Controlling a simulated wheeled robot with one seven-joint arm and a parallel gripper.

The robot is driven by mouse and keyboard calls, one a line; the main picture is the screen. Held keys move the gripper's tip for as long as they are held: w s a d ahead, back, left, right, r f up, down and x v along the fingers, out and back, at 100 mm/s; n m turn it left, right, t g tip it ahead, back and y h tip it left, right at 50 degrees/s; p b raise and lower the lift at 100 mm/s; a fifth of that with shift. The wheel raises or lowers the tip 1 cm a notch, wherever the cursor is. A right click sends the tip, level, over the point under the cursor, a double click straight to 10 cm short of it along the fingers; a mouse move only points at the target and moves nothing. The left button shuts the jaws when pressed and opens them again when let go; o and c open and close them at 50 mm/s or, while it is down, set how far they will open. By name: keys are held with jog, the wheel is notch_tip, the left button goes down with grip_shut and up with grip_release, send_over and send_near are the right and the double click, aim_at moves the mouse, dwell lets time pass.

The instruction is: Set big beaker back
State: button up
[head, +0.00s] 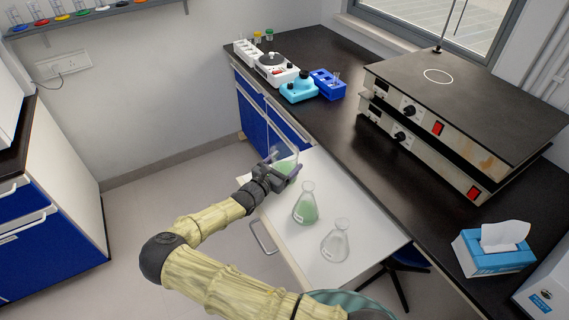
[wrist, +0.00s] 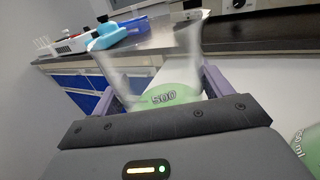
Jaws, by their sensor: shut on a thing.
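The big beaker (head: 283,155) is clear glass with green liquid in the bottom. My gripper (head: 284,172) is shut on it at the far left end of the white pull-out shelf (head: 338,203). In the wrist view the beaker (wrist: 160,72) stands between the two purple fingers, with a "500" mark on its wall and green liquid low inside. It looks roughly upright in the head view. Whether its base touches the shelf is hidden by my gripper. A flask with green liquid (head: 306,207) and a clear, empty-looking flask (head: 336,243) stand on the shelf, nearer to me.
The black bench (head: 335,128) runs behind the shelf. It carries a blue rack (head: 327,84), a light-blue device (head: 298,90), a white device (head: 277,69), stacked hotplates (head: 450,105) and a tissue box (head: 494,249). Bare bench lies between the rack and the hotplates.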

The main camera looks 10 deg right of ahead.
jog(key=shift+f, duration=0.15)
jog(key=o, duration=1.3)
jog(key=shift+o, duration=0.2)
jog(key=shift+a, duration=0.2)
jog(key=b+v, duration=0.1)
jog(key=v, duration=1)
jog(key=shift+s+a, duration=0.2)
jog(key=shift+s, duration=0.15)
jog(key=shift+r, duration=0.2)
